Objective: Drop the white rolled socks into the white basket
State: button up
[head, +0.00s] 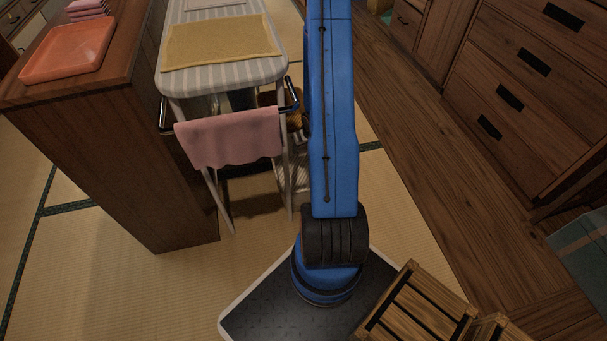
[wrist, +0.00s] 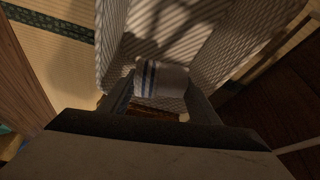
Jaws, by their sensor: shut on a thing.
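The white rolled socks (wrist: 160,79), with blue stripes, are held between the two fingers of my gripper (wrist: 159,92) in the wrist view. My gripper is shut on them. The white basket (wrist: 232,42), with woven walls, is beyond the socks in the wrist view. The socks appear in front of its opening, and shadow stripes fall on its inside. I cannot tell how high the socks are above its bottom. In the head view my blue arm shows, but my gripper and the socks are hidden.
An ironing board (head: 180,80) bears a yellow cloth (head: 220,41), and a pink towel (head: 232,137) hangs at its near end. A wooden cabinet (head: 120,150) with an orange tray (head: 68,49) stands left. A wooden crate (head: 415,310) is near my base. Drawers (head: 520,90) line the right.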

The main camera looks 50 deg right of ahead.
jog(key=shift+f, duration=0.1)
jog(key=o, duration=1.1)
jog(key=v, duration=1.7)
jog(key=shift+s, duration=0.15)
